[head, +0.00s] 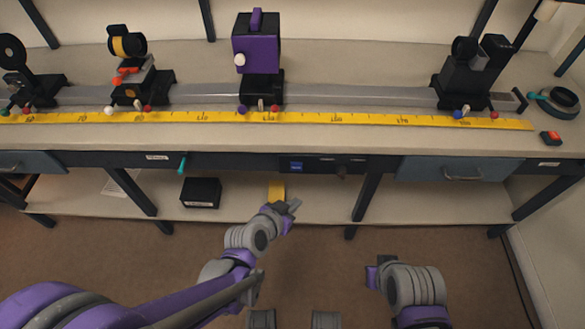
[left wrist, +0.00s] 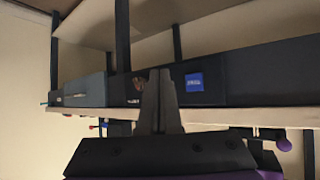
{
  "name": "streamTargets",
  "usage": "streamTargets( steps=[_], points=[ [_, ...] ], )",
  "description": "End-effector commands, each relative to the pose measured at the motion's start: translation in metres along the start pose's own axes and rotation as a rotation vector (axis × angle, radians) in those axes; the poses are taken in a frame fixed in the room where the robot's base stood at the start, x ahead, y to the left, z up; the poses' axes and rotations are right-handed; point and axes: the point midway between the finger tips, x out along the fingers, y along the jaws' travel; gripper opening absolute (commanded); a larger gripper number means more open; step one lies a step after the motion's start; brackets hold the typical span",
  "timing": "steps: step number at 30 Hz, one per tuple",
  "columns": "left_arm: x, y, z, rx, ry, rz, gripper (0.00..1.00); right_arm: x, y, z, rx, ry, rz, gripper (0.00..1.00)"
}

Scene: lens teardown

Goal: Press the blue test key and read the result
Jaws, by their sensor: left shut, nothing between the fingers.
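The blue test key (head: 296,166) is a small blue square on the dark front panel under the bench top. In the left wrist view the blue key (left wrist: 194,83) carries small white lettering, too blurred to read. My left gripper (head: 294,206) is below and in front of the panel, apart from the key. In the left wrist view its fingers (left wrist: 160,75) are together and empty, just left of the key. My right gripper (head: 376,274) is low at the right, away from the panel; its finger gap is unclear. No result readout is legible.
A dark knob (head: 341,171) sits right of the key. The bench (head: 350,142) above carries a yellow ruler (head: 335,119) and mounted optics, including a purple box (head: 256,45). On the lower shelf (head: 325,210) are a black box (head: 201,193) and a yellow object (head: 277,190), partly hidden.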

Motion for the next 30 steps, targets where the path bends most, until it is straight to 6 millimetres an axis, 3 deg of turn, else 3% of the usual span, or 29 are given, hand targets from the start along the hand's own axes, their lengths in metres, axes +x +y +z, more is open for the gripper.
streamTargets(
  steps=[8, 22, 30],
  points=[
    [0.004, -0.003, -0.003, 0.000, -0.001, -0.001, 0.00, 0.000, 0.000, 0.000, 0.000, 0.000, 0.000, 0.00],
    [0.047, -0.035, -0.034, -0.001, -0.001, -0.001, 0.00, -0.002, 0.000, -0.001, 0.000, 0.001, 0.000, 0.00],
    [0.060, -0.044, -0.044, -0.001, -0.001, 0.000, 0.00, -0.001, 0.000, 0.000, 0.000, 0.000, 0.000, 0.00]
  ],
)
